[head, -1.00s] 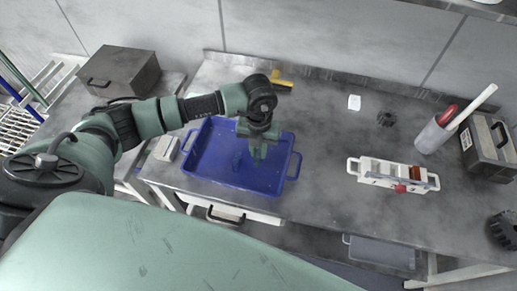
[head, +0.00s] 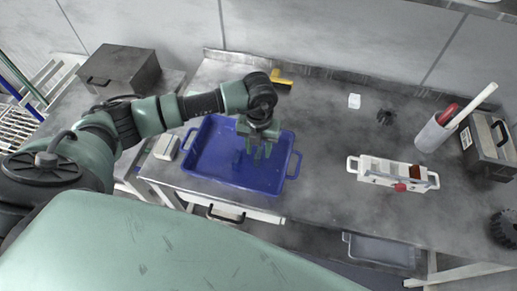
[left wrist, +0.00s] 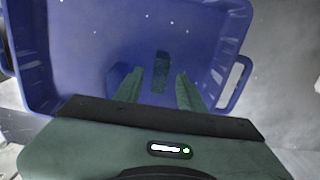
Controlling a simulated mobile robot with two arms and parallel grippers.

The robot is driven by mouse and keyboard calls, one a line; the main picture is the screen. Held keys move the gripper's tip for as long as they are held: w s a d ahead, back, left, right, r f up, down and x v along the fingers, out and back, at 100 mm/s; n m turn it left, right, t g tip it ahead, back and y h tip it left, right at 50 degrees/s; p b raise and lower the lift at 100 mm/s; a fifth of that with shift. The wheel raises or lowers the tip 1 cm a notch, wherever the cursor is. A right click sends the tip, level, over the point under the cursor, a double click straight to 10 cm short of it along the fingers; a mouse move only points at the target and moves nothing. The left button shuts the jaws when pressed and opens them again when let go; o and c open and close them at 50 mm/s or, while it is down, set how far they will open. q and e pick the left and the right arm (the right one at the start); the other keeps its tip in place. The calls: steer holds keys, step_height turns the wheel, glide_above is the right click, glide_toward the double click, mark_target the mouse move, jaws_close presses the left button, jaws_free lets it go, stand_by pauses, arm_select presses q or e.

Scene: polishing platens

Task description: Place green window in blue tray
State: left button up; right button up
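The blue tray (head: 211,166) lies on the grey bench, and my left gripper (head: 261,151) is above its right half, pointing down. In the left wrist view the gripper (left wrist: 160,92) has its two green fingers apart, so it is open. A small dark green piece, apparently the green window (left wrist: 162,65), shows between and beyond the fingertips, over the tray floor (left wrist: 90,45). I cannot tell whether it rests on the floor. A dark shadow patch lies on the tray floor left of the gripper. My right gripper is not in view.
A white rack with handles (head: 393,174) holds a brown and a red piece to the right. A grey cup (head: 434,136), a toolbox (head: 486,150) and a dark gear (head: 503,228) stand farther right. A yellow-handled brush (head: 283,81) lies behind the tray. Bench between tray and rack is clear.

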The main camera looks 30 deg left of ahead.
mark_target(259, 153)
arm_select(q)
step_height(259, 153, up, 11)
steer(key=b, duration=0.2)
steer(key=shift+r, duration=0.1)
stand_by(0.4)
